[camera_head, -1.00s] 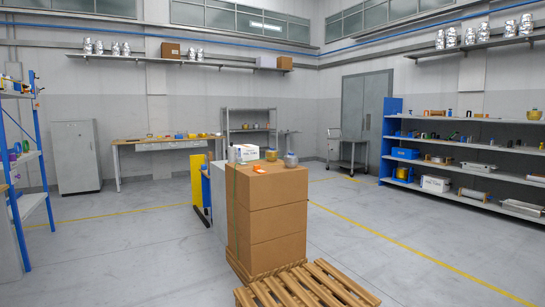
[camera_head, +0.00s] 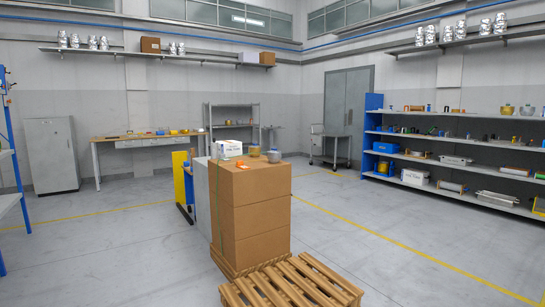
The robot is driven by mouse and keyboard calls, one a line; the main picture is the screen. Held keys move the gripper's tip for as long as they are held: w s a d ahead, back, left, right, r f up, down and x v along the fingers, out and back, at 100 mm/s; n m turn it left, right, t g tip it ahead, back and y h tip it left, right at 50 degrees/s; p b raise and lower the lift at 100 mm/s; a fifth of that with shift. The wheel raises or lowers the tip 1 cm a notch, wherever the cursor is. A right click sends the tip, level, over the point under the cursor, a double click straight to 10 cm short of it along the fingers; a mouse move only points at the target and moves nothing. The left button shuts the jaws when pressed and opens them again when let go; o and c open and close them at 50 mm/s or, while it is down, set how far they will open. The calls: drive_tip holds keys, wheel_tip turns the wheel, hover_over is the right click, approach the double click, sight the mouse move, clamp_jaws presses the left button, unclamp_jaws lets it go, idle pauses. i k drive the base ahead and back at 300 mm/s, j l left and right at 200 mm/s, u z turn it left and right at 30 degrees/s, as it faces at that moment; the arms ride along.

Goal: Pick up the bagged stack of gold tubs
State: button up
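No bagged stack of gold tubs can be made out for certain at this size. Small gold or yellowish rounded items stand on the top board of the right shelf unit, one (camera_head: 507,109) beside another (camera_head: 527,109); I cannot tell if they are bagged or stacked. A small gold-brown item (camera_head: 254,150) and a greyish jar (camera_head: 274,156) stand on top of the carton stack (camera_head: 252,215) in the middle. My gripper is not in view.
A wooden pallet (camera_head: 295,284) lies in front of the cartons. A blue-sided shelf unit (camera_head: 373,140) stands at right with several boards of goods. A workbench (camera_head: 145,143) and a grey cabinet (camera_head: 50,155) stand at the back left. Floor (camera_head: 400,235) right of the cartons is clear.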

sight(254, 148)
drive_tip(key=i+j+u, duration=0.4)
drive_tip(key=i, duration=0.3)
drive_tip(key=i+j+u, duration=0.2)
drive_tip(key=i+u, duration=0.15)
drive_tip(key=i, duration=0.4)
drive_tip(key=i+u, duration=0.4)
drive_tip(key=i, duration=1.3)
drive_tip(key=i+j, duration=0.15)
drive_tip(key=i, duration=0.75)
drive_tip(key=i+z, duration=0.2)
drive_tip(key=i, duration=0.75)
drive_tip(key=i+z, duration=0.25)
drive_tip(key=i, duration=0.65)
